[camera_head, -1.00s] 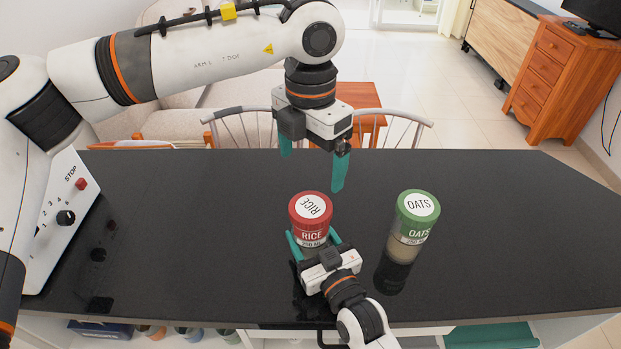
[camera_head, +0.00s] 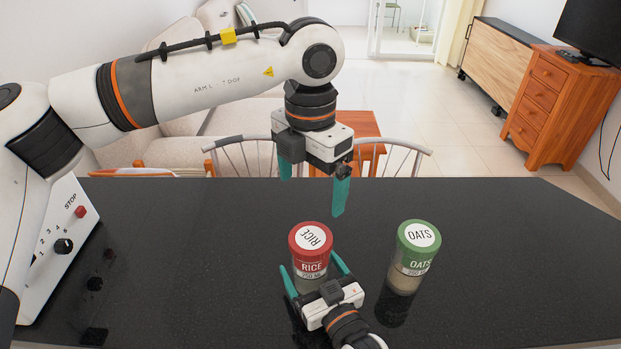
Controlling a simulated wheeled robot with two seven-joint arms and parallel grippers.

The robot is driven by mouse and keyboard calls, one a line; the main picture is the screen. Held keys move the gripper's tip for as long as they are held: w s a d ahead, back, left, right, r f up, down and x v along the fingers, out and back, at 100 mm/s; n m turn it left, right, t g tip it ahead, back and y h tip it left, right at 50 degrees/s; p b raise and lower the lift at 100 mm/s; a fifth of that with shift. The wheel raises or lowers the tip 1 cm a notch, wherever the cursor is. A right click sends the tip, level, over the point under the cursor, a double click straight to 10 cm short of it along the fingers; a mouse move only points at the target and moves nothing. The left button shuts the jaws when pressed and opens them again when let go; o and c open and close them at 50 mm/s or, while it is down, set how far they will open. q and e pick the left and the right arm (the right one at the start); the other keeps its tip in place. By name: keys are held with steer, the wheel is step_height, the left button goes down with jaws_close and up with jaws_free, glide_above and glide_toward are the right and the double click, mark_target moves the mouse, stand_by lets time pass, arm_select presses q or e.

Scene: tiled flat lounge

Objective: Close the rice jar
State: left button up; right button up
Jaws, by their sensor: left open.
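The rice jar (camera_head: 312,283) stands upright on the black counter, with its red lid (camera_head: 311,238) on top. I cannot tell whether the lid is fully tight. My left gripper (camera_head: 312,195) is open and empty, pointing down above and behind the lid, with its fingers spread apart. My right gripper (camera_head: 310,262) comes from the near side, with one teal finger on each side of the jar body below the lid. Small gaps seem to show beside the jar, but I cannot tell whether the fingers touch it. The near lower part of the jar is hidden by this gripper.
A green-lidded oats jar (camera_head: 410,262) stands to the right of the rice jar. A white control box (camera_head: 60,250) is on the counter's left. The black counter (camera_head: 510,250) is clear on the right. Chairs and a wooden table (camera_head: 368,128) stand beyond its far edge.

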steer(key=b+v, duration=0.1)
steer(key=v, duration=1)
steer(key=shift+s+d, duration=0.2)
steer(key=shift+s, duration=0.05)
